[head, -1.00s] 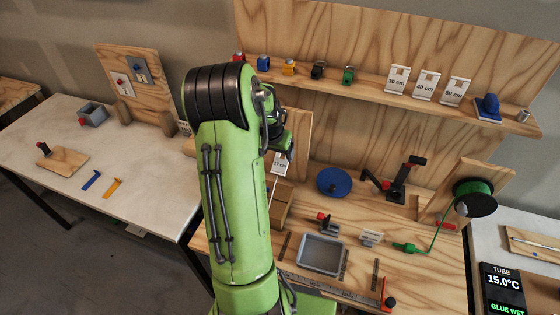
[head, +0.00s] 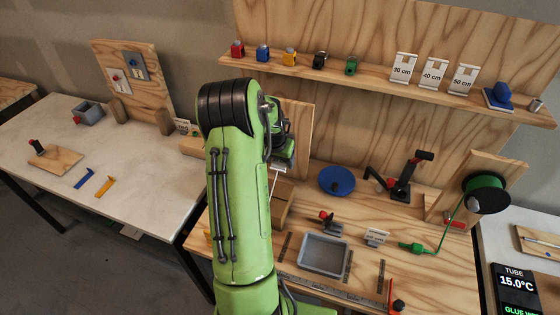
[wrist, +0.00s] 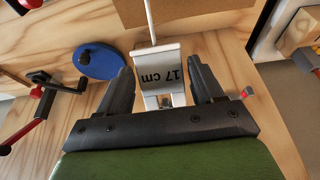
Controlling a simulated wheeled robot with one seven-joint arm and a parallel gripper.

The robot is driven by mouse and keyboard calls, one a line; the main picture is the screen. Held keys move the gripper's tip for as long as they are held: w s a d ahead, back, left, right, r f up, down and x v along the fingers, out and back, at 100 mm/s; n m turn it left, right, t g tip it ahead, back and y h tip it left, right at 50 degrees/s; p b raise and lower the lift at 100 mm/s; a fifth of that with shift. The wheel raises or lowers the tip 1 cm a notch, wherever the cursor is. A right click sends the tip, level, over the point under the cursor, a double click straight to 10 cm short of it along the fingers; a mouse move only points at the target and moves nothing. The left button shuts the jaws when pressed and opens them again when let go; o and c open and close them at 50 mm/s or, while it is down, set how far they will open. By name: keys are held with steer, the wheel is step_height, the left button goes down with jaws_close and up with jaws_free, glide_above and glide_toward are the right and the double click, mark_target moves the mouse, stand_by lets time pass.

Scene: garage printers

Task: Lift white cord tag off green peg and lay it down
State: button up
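The white tag (wrist: 158,70), printed "17 cm", shows upside down in the wrist view, with a pale cord or rod (wrist: 150,22) running up from its top edge. My gripper (wrist: 161,68) has one dark finger on each side of the tag. The fingers are apart, with a narrow gap between each finger and the tag's edges. In the head view my gripper (head: 283,157) is mostly behind my arm and covers most of the tag. I cannot make out the green peg in either view.
A blue disc (head: 337,180), a black crank stand (head: 402,190) and a green spool (head: 487,194) stand right of my gripper. A grey tray (head: 346,257) sits in front. A shelf (head: 390,82) with several cards runs behind. The left table (head: 130,225) has free room.

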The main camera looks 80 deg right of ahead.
mark_target(279, 164)
jaws_close()
steer(key=shift+d+f+h+b, duration=0.1)
steer(key=shift+f+h+b, duration=0.45)
steer(key=shift+b, duration=1.9)
steer(key=shift+d+f+h+b, duration=0.1)
steer(key=shift+h+b, duration=0.95)
steer(key=shift+b, duration=1.45)
steer(key=shift+d+f+h+b, duration=0.2)
steer(key=shift+h+b, duration=0.6)
steer(key=shift+b, duration=1.65)
steer(key=shift+s+d+f+g+h+b, duration=0.15)
steer(key=shift+h+b, duration=0.6)
steer(key=shift+b, duration=1.3)
steer(key=shift+w+d+f+g+h+b, duration=0.15)
steer(key=shift+h+b, duration=0.55)
steer(key=shift+b, duration=1.35)
steer(key=shift+s+d+f+g+h+b, duration=0.2)
steer(key=shift+h+b, duration=0.55)
steer(key=shift+b, duration=1.3)
